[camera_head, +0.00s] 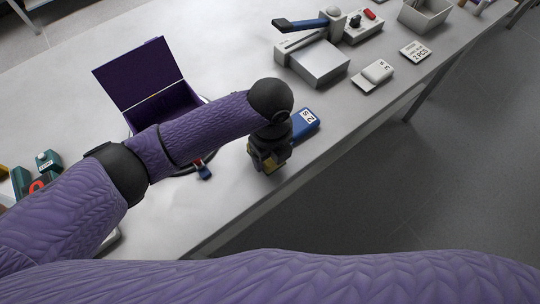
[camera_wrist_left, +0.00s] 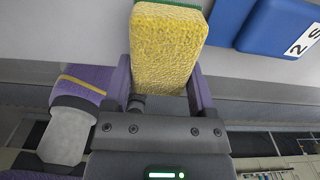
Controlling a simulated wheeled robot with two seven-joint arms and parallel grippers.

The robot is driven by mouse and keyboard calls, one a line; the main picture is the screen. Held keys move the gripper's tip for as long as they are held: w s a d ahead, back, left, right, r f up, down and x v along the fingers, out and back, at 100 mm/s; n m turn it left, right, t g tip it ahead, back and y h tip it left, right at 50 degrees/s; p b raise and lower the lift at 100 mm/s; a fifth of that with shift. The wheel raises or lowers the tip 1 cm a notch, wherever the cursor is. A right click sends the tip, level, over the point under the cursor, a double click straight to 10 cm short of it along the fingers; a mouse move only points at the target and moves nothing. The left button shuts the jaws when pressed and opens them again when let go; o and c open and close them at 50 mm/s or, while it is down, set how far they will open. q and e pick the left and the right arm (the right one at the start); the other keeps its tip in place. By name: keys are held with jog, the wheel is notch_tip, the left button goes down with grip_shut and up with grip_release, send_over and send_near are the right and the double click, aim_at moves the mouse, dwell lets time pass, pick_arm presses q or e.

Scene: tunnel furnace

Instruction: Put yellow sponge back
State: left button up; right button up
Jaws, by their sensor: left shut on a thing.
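The yellow sponge (camera_wrist_left: 166,45) has a green layer along its far edge and fills the space between the fingers in the left wrist view. My left gripper (camera_head: 268,158) is shut on the sponge, near the front edge of the table. In the head view the gripper hides most of the sponge, and only a little yellow shows by the fingers. A blue block with a white label (camera_head: 304,123) lies just right of the gripper; it also shows at the top right of the left wrist view (camera_wrist_left: 284,30). My right gripper is not in view.
An open purple box (camera_head: 140,75) stands behind my left forearm. A grey device with a blue lever (camera_head: 318,62), a white block on a plate (camera_head: 376,72), a label card (camera_head: 415,51) and a bin (camera_head: 424,15) stand farther right. Green tools (camera_head: 47,162) lie far left.

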pick_arm(q)
notch_tip(320, 180, down, 2)
jog(key=shift+f+b, duration=0.1)
jog(key=shift+b, duration=0.2)
jog(key=shift+f, duration=0.1)
jog(key=o, duration=1)
notch_tip(320, 180, up, 12)
jog(key=p, duration=0.4)
jog(key=shift+r, duration=0.2)
